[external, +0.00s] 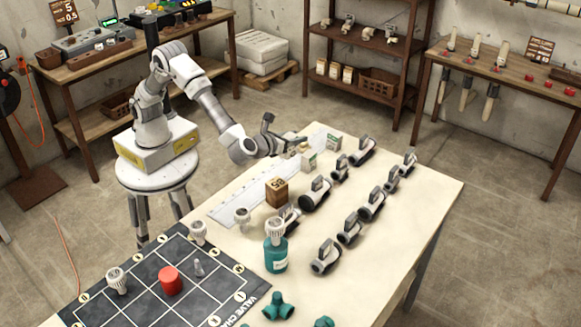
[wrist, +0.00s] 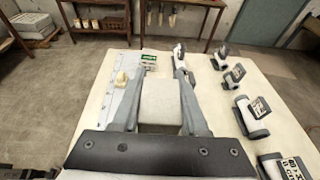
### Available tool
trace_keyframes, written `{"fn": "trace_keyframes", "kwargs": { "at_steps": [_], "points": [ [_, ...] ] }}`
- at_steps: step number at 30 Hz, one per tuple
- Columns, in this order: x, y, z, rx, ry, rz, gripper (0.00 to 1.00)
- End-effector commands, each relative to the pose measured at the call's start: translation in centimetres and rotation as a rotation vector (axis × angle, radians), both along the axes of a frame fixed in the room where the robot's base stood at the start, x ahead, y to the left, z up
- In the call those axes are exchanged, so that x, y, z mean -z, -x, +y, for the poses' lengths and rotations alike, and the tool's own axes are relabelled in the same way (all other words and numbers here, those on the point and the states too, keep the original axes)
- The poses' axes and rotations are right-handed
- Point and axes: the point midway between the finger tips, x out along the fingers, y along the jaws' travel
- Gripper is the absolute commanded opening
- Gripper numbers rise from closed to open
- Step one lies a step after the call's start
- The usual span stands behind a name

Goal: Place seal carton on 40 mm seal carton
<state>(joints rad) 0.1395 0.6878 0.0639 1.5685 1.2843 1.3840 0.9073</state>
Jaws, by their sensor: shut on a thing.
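A pale seal carton (wrist: 160,103) is between the two fingers of my gripper (wrist: 160,120) in the wrist view, and my gripper is shut on it. In the external view my gripper (external: 290,147) is low over the table's far left part, with a white carton with a green edge (external: 309,161) beside its fingers. Another white carton with a green label (external: 333,143) stands apart on the table, a short way beyond. It also shows in the wrist view (wrist: 149,62), ahead of the held carton. Its printed size is too small to read.
Several grey pipe fittings (external: 316,195) stand in rows on the right. A brown box (external: 277,191) and a teal bottle (external: 276,254) are nearer. The table's right side (external: 420,220) is clear.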

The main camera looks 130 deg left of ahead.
Motion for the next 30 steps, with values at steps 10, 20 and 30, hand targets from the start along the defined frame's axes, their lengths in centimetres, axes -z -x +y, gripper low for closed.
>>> {"fn": "trace_keyframes", "kwargs": {
  "at_steps": [10,20,30],
  "points": [
    [-3.5,-0.5,15.1,-0.052,0.000,-0.002,0.00],
    [-2.7,0.3,20.3,-0.061,0.001,0.002,0.00],
    [1.8,1.4,27.6,-0.061,0.002,0.000,0.00]
  ]
}}
